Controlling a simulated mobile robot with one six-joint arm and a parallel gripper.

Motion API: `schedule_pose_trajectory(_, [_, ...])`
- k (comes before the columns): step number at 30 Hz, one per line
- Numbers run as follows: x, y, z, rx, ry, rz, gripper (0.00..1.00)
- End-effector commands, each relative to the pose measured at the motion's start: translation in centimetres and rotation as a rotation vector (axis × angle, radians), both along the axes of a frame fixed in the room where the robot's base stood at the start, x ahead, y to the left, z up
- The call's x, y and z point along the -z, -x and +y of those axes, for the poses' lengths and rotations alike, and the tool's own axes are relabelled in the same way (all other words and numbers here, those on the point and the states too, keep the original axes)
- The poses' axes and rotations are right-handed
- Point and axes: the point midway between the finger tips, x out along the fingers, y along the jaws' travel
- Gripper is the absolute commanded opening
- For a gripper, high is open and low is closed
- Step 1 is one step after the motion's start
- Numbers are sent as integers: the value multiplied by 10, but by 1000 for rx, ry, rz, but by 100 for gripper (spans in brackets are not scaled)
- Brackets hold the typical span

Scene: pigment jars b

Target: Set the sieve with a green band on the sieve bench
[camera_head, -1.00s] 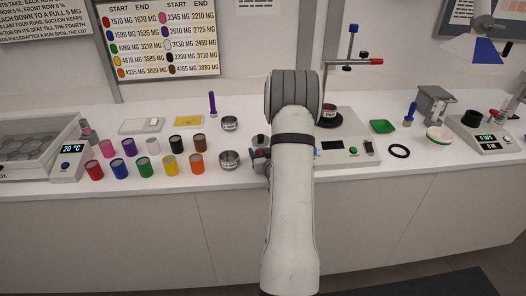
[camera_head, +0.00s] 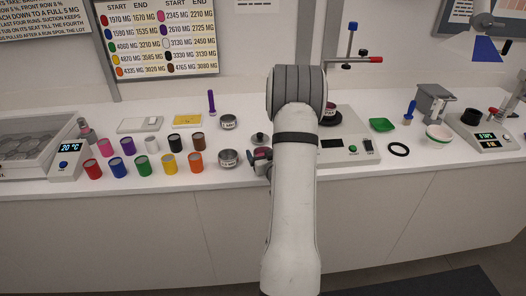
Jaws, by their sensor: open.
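A round white vessel with a green band (camera_head: 437,137), which looks like the green-banded sieve, stands at the right of the counter. I cannot tell for sure which thing is the sieve bench; a grey stand (camera_head: 432,104) is just behind the vessel. My gripper (camera_head: 262,157) is low over the counter at the middle, far left of the vessel, beside a small labelled metal cup (camera_head: 229,158). My arm hides most of it. It is open, and I see nothing held in it.
Several coloured jars (camera_head: 145,166) stand in two rows at the left. A dark-knobbed lid (camera_head: 259,139) is just behind my gripper. A black ring (camera_head: 398,149), a green tray (camera_head: 381,125) and a scale (camera_head: 495,143) are farther right.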

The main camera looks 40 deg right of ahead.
Motion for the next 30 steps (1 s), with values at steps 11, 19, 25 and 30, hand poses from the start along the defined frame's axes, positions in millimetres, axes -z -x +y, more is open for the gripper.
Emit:
schedule_pose_trajectory(11, [-10, 73, 27, 0, 1, -1, 86])
schedule_pose_trajectory(19, [-14, 90, 35, -2, 1, 0, 86])
schedule_pose_trajectory(25, [-24, 77, 52, -20, 7, 84, 86])
schedule_pose_trajectory(30, [-44, 63, 96, -43, 3, 281, 86])
